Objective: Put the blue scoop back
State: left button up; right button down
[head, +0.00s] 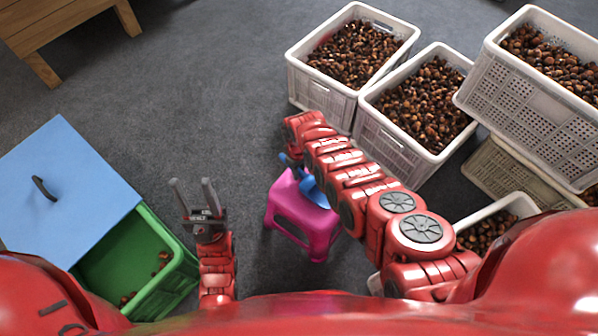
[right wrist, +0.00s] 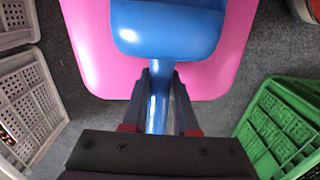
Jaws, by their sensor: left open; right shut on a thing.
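The blue scoop (head: 315,191) is over the pink stool (head: 318,228), partly hidden behind my right arm in the head view. In the right wrist view, my right gripper (right wrist: 161,105) is shut on the handle of the scoop (right wrist: 168,32), and the scoop's head lies over the pink seat (right wrist: 85,45). I cannot tell whether the scoop touches the seat. My left gripper (head: 194,187) is open and empty, pointing up, left of the stool and apart from it.
White crates of chestnuts (head: 370,97) stand at the back and right, some stacked. A green box (head: 155,219) with a blue lid (head: 75,180) and a few chestnuts inside is at the left. A wooden piece of furniture (head: 60,22) is at upper left. Grey floor between is clear.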

jog(key=shift+f, duration=0.2)
jog(key=c, duration=0.7)
grip_release()
jog(key=shift+r, duration=0.1)
